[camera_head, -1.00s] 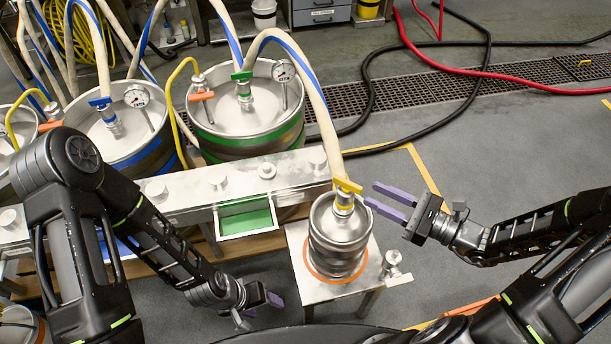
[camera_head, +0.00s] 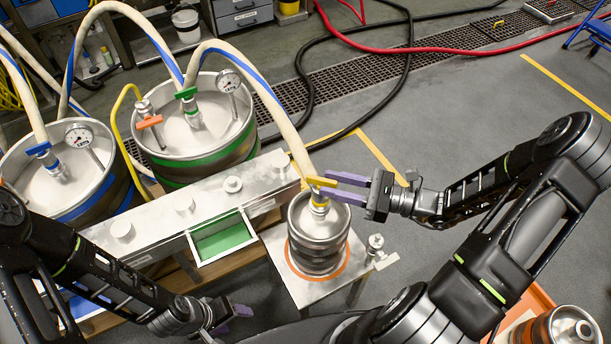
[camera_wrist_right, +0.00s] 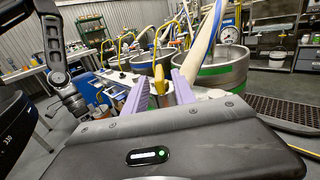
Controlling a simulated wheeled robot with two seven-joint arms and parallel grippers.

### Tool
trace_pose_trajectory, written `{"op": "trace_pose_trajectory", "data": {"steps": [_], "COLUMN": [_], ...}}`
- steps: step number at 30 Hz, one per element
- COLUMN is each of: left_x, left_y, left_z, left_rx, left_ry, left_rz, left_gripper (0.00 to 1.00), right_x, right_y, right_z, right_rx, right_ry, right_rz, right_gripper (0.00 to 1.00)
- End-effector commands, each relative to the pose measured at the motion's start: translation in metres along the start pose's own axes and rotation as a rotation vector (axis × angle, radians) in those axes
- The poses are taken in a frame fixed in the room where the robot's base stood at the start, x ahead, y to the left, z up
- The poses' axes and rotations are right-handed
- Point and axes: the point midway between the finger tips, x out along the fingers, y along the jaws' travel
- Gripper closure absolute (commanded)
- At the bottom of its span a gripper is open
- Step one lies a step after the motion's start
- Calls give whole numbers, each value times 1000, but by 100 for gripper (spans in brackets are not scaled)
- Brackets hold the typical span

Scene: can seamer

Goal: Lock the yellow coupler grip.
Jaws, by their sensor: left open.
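The yellow coupler grip (camera_head: 321,182) sits on top of the coupler on a small steel keg (camera_head: 318,235), at the end of a beige hose with a blue stripe. My right gripper (camera_head: 325,183) is open, its purple fingertips at the grip's right end, one finger on each side in the picture. I cannot tell whether they touch it. In the right wrist view, yellow of the grip (camera_wrist_right: 158,78) shows between the two spread fingers. My left gripper (camera_head: 231,314) is open and empty, low in the head view, left of the keg stand.
The small keg stands on a metal stand (camera_head: 309,290) with an orange ring. Large kegs with green (camera_head: 200,125) and blue (camera_head: 62,180) bands stand behind a metal rail (camera_head: 205,205). A green-lined tray (camera_head: 223,241) sits at the rail.

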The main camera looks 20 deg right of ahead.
Motion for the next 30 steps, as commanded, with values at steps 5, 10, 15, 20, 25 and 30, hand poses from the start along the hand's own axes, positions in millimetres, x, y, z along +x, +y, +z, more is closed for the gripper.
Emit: {"op": "trace_pose_trajectory", "data": {"steps": [5, 10, 15, 20, 25, 30], "left_x": [-4, -7, -8, -8, -8, -8], "left_y": [2, 3, 3, 3, 3, 3], "left_z": [0, 0, 0, 0, 0, 0], "left_rx": [0, 0, 0, 0, 0, 0], "left_ry": [0, 0, 0, 0, 0, 0], "left_rz": [0, 0, 0, 0, 0, 0], "left_gripper": [40, 40, 40, 40, 40, 40], "right_x": [26, 52, 66, 68, 67, 67], "right_y": [1, 1, 1, 0, 0, 0], "right_z": [1, 1, 0, 0, 0, 0], "right_rx": [3, 2, 0, 0, 0, 0], "right_ry": [-2, -1, 1, 2, 2, 2], "right_rz": [3, 3, 1, 0, 0, 0], "right_gripper": [68, 68, 68, 68, 72, 86]}}
